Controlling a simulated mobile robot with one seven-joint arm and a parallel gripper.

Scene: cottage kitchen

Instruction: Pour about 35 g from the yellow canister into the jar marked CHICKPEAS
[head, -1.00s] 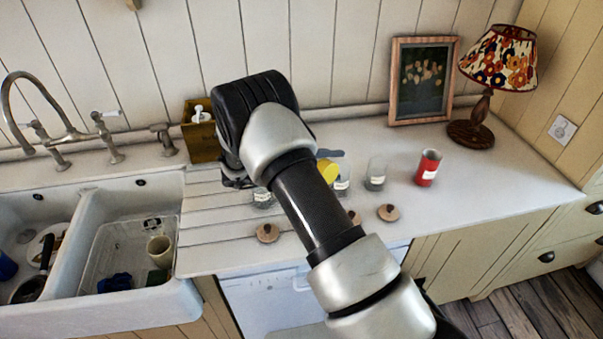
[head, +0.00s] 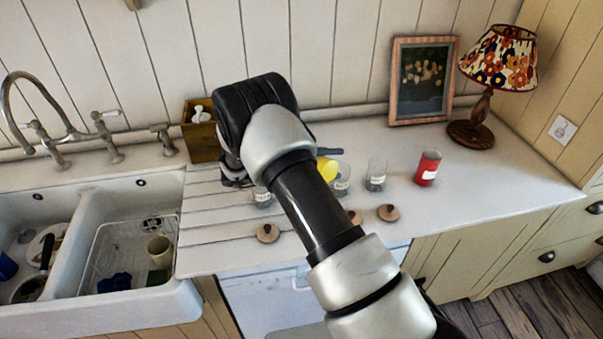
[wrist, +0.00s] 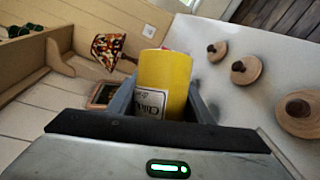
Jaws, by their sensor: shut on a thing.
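The yellow canister (head: 327,168) is held above the counter, mostly hidden behind my arm in the head view. In the wrist view the yellow canister (wrist: 166,72) sits between the two fingers of my gripper (wrist: 162,100), which is shut on it. Its white label is partly hidden. In the head view it appears tilted, beside a glass jar (head: 341,182). Two other glass jars stand on the counter, one to the right (head: 376,176) and one left of my arm (head: 263,197). Their labels are too small to read, so I cannot tell which is CHICKPEAS. No falling contents are visible.
A red canister (head: 428,168) stands right of the jars. Round wooden lids lie in front, including a left lid (head: 267,233) and a right lid (head: 388,212). A lamp (head: 484,105) and picture frame (head: 422,82) stand behind. The sink (head: 90,250) is left; the right counter is clear.

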